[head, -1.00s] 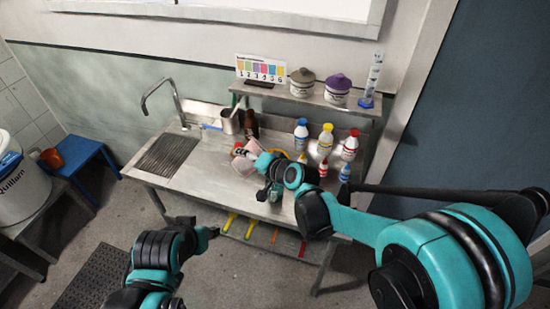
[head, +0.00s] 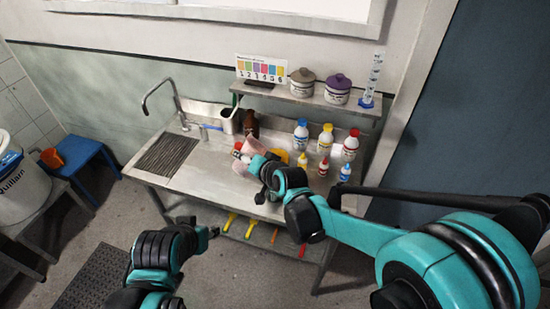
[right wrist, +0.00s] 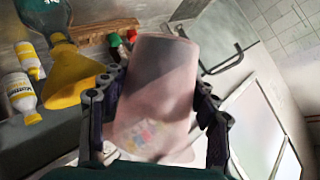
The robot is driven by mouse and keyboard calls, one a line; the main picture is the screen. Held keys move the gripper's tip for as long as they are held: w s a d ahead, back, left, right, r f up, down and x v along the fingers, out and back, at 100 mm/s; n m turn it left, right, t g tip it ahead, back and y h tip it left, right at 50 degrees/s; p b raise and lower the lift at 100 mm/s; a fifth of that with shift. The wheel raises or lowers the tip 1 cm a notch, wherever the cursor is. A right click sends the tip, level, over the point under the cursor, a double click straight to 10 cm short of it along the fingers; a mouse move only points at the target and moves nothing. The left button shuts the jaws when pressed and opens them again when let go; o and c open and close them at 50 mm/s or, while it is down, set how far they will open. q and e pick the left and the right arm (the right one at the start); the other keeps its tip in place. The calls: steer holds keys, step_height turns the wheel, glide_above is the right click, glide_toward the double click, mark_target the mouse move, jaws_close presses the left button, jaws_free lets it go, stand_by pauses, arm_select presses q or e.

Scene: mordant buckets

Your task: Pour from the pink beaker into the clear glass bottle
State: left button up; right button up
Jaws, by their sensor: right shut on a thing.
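The translucent pink beaker (head: 256,143) is in my right gripper (head: 246,157) above the steel bench. In the right wrist view the beaker (right wrist: 155,95) fills the space between the two dark fingers (right wrist: 155,90), which press on its sides. In the head view it looks tilted, partly hidden by the fingers; its contents cannot be made out.
Capped white bottles (head: 325,140) stand at the bench's right, small dropper bottles (head: 323,167) before them. A shelf (head: 310,97) with jars overhangs the back. The sink drainer (head: 167,157) is at left.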

steer(key=shift+r, duration=0.1)
steer(key=shift+a+f+n+h+b, duration=0.15)
steer(key=shift+f+n+h+b, duration=0.2)
steer(key=shift+n+h, duration=0.05)
steer(key=shift+n+t+h, duration=0.4)
steer(key=f+b, duration=0.2)
steer(key=a+f+b, duration=0.1)
steer(key=f, duration=0.1)
steer(key=shift+s+b, duration=0.3)
steer(key=shift+b, duration=0.1)
steer(key=shift+s+a+f+n+t+h+b, duration=0.35)
steer(key=shift+a+f+n+t+h+b, duration=0.35)
steer(key=shift+b, duration=0.65)
steer(key=shift+s+a+f+n+t+h+b, duration=0.45)
steer(key=shift+f+n+b, duration=0.4)
steer(key=shift+b, duration=0.5)
steer(key=shift+w+r, duration=0.1)
steer(key=shift+w, duration=0.05)
